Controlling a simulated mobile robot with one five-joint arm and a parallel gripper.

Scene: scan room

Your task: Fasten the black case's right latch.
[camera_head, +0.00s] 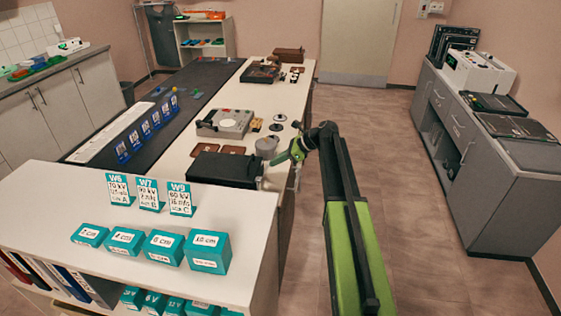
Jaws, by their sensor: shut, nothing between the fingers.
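A black case (222,169) lies at the near end of the long white table, just behind the shelf unit with teal boxes. Its lid looks down, but its latches are too small or hidden to make out, so I cannot tell their state. My gripper (275,160), with green fingers, is at the table's right edge, to the right of the case's back right corner. It is shut and looks empty. A gap shows between it and the case in the picture; I cannot tell the depth between them.
A grey cylinder (266,147) stands close behind my gripper. Brown plates (233,149) and a grey device (225,122) lie behind the case. Teal boxes (208,252) and label cards (181,199) stand on the near shelf unit (110,268). The floor (400,200) to the right is clear.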

